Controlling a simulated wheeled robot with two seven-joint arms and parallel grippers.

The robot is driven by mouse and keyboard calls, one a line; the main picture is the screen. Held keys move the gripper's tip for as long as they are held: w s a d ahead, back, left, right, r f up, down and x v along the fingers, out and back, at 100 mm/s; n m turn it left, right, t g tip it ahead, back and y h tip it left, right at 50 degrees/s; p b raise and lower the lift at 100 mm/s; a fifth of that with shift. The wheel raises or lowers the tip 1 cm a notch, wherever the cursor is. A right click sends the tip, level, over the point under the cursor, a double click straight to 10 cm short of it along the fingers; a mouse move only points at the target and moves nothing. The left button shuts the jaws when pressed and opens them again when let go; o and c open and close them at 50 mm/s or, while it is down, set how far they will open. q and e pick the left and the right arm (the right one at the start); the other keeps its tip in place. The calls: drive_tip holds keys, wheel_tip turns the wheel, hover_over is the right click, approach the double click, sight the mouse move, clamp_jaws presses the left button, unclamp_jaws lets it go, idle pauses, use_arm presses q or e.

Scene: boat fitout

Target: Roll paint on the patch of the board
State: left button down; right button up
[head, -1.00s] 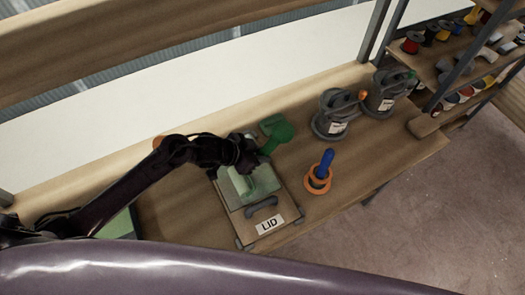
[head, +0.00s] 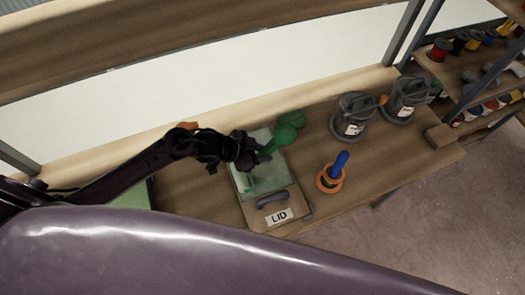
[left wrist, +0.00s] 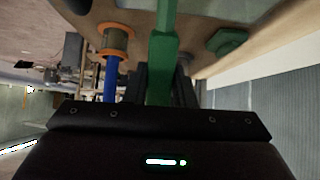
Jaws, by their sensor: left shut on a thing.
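My left gripper (head: 258,157) is shut on the green handle (head: 277,140) of a tool over a pale green tray-like surface (head: 247,165). The green handle also shows between the fingers in the left wrist view (left wrist: 163,50). A pale green roller-like piece (head: 250,183) shows below the gripper; the arm and hand partly cover it, and I cannot tell whether it touches the surface. A light green panel (head: 135,197), perhaps the board's patch, shows at the left, mostly hidden behind my arm. My right gripper is not in view.
A wooden piece labelled LID (head: 278,216) has a grey handle (head: 272,201). Two grey cans (head: 352,117) stand behind, near shelves (head: 485,75). A green piece (head: 290,118) lies behind the tray.

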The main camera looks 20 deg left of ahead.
use_arm(q)
wheel_tip(320, 180, up, 2)
drive_tip(key=shift+r+p, duration=0.1)
drive_tip(key=shift+p, duration=0.4)
drive_tip(key=shift+r, duration=2.5)
